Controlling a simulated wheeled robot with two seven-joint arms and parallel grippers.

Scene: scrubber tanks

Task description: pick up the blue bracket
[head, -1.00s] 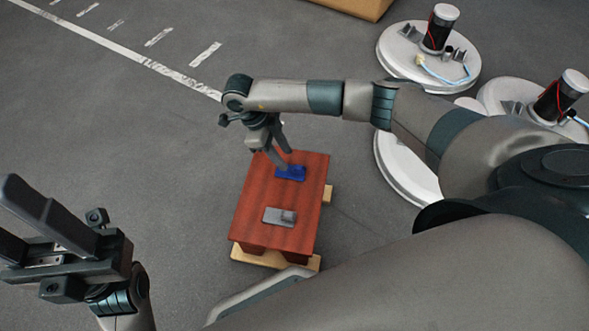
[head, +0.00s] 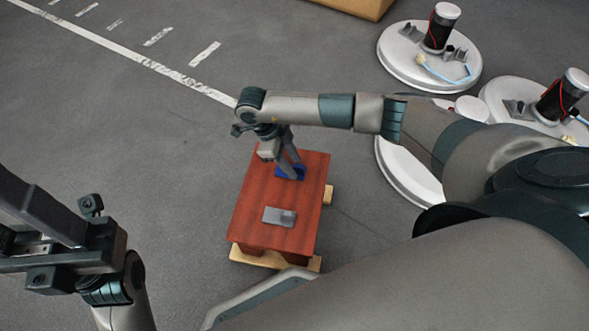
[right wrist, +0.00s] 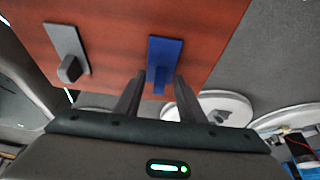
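The blue bracket (head: 291,173) lies on the far part of a red-brown wooden box-like stand (head: 262,190). In the right wrist view the bracket (right wrist: 165,52) is a flat blue plate with a raised part at its near end. My right gripper (head: 288,168) is right at the bracket in the head view and hides part of it. In the right wrist view its two fingers (right wrist: 160,80) are apart, one on each side of the bracket's near end. Whether they touch it I cannot tell. My left gripper (head: 10,225) is at the left edge, fingers apart and empty.
A grey bracket (head: 279,216) lies on the near part of the stand, also seen in the right wrist view (right wrist: 66,45). The stand rests on light wood (head: 262,259). White round lids with motors (head: 428,70) are at the right. Floor left of the stand is clear.

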